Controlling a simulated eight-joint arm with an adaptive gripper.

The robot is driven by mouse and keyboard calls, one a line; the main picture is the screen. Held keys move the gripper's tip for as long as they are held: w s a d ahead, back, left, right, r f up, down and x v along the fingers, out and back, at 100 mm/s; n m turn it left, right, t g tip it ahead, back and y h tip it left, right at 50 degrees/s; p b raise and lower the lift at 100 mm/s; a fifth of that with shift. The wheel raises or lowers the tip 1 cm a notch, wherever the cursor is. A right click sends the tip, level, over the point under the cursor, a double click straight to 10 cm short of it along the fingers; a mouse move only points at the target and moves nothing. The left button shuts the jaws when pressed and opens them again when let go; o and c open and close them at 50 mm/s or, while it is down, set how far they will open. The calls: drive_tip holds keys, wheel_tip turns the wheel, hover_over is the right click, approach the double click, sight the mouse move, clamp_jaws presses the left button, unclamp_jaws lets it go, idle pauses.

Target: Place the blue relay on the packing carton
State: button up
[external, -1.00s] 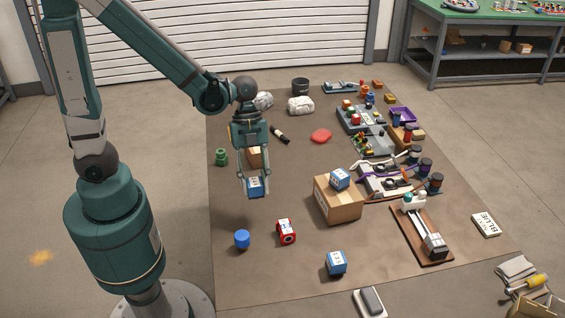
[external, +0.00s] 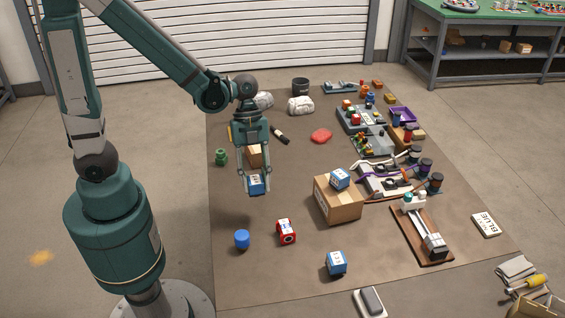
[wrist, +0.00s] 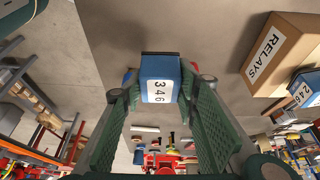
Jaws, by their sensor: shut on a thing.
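My gripper (external: 256,184) is shut on a blue relay (external: 257,186) and holds it above the left part of the table. In the wrist view the held relay (wrist: 158,82) sits between the fingertips with a white label reading 346. The packing carton (external: 337,207), a brown box, stands to the right of my gripper. In the wrist view the carton (wrist: 283,60) is at the upper right, marked RELAYS. A second blue relay (external: 340,178) sits on top of the carton. A third blue relay (external: 336,262) stands on the table near the front.
A red block (external: 286,231) and a blue cylinder (external: 242,239) stand in front of my gripper. A smaller brown box (external: 254,157) is behind it, and a green part (external: 221,157) is to the left. Fixtures with cables (external: 388,178) lie right of the carton.

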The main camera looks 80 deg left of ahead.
drive_tip(key=w+a+r+n+p, duration=0.1)
drive_tip(key=a+r+p, duration=0.1)
drive_tip(key=a, duration=0.8)
drive_tip(key=w+a+r+n+t+p, duration=0.1)
drive_tip(key=a+r+p, duration=0.1)
drive_tip(key=a, duration=0.8)
drive_tip(key=w+a+r+n+p, duration=0.1)
drive_tip(key=a+r+p, duration=0.1)
drive_tip(key=a, duration=0.9)
drive_tip(key=shift+w+r+n, duration=0.3)
drive_tip(key=shift+r+n, duration=0.1)
drive_tip(key=shift+r, duration=0.35)
drive_tip(key=shift+f, duration=0.1)
approach(258, 147)
drive_tip(key=shift+w+d+r, duration=0.1)
drive_tip(key=shift+w+d, duration=0.05)
drive_tip(key=shift+d, duration=0.3)
drive_tip(key=shift+w+d+r, duration=0.15)
drive_tip(key=shift+d, duration=0.3)
drive_tip(key=shift+f, duration=2.1)
drive_tip(key=shift+f+b, duration=0.1)
drive_tip(key=shift+b, duration=0.25)
